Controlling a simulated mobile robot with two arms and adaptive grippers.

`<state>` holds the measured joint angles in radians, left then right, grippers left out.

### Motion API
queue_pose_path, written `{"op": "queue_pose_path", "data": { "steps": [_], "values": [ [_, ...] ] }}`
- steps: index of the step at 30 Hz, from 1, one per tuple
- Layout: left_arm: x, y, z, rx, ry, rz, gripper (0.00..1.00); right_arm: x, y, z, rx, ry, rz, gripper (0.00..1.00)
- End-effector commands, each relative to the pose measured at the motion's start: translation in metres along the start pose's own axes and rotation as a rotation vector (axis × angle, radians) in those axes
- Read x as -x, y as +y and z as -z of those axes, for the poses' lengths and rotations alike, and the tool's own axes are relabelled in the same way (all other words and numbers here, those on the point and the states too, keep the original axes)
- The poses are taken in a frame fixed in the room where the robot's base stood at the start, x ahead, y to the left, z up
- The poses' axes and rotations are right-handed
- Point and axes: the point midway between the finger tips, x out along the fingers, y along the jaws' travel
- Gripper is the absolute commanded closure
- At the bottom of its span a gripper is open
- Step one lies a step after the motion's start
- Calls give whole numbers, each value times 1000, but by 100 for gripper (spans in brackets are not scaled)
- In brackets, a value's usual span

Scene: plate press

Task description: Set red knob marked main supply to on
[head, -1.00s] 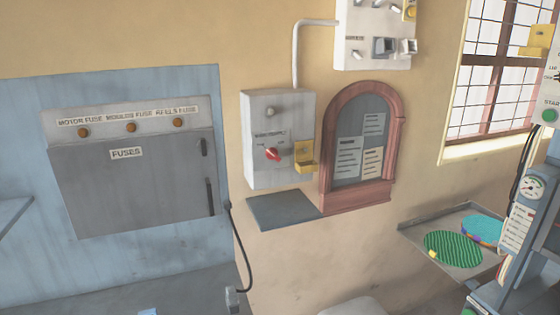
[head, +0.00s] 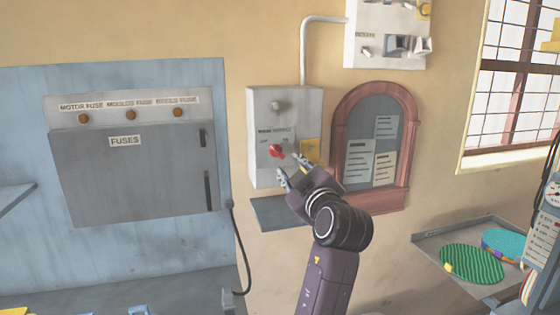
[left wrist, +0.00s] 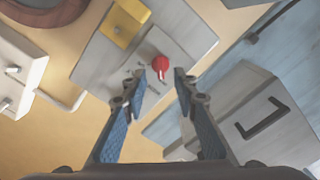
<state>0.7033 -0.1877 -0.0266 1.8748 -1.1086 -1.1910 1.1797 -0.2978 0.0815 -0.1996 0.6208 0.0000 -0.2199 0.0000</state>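The red knob (head: 277,151) sits on the front of a grey wall box (head: 262,108), under a small label. I cannot tell from the picture which setting it points to. My left gripper (head: 291,166) is open, just below and to the right of the knob in the head view. In the left wrist view the knob (left wrist: 160,64) shows ahead of the open fingertips (left wrist: 169,74), between their lines and apart from them. My right gripper is in neither view.
A yellow box (head: 310,150) is fixed beside the knob on the right. A dark shelf (head: 272,214) juts out under the grey box. A red arched notice board (head: 346,160) is to the right, and a fuse cabinet (head: 130,180) is to the left.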

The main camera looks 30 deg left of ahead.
Motion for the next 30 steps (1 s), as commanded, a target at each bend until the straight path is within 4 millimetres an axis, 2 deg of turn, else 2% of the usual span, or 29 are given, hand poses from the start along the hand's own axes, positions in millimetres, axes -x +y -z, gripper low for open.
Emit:
{"op": "queue_pose_path", "data": {
  "steps": [3, 12, 16, 21, 27, 30],
  "values": [
    [-5, 1, 13, 32, 18, 9, 73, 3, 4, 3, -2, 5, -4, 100],
    [-52, 1, 15, 26, 18, 9, 73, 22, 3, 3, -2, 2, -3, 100],
    [-68, 1, 13, 27, 17, 7, 73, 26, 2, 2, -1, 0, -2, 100],
    [-76, 0, 12, 29, 16, 7, 73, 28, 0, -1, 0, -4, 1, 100],
    [-76, 0, 11, 29, 15, 6, 73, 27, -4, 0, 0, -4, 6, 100],
    [-76, 0, 11, 29, 15, 6, 82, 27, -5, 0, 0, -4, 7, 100]
  ]
}}
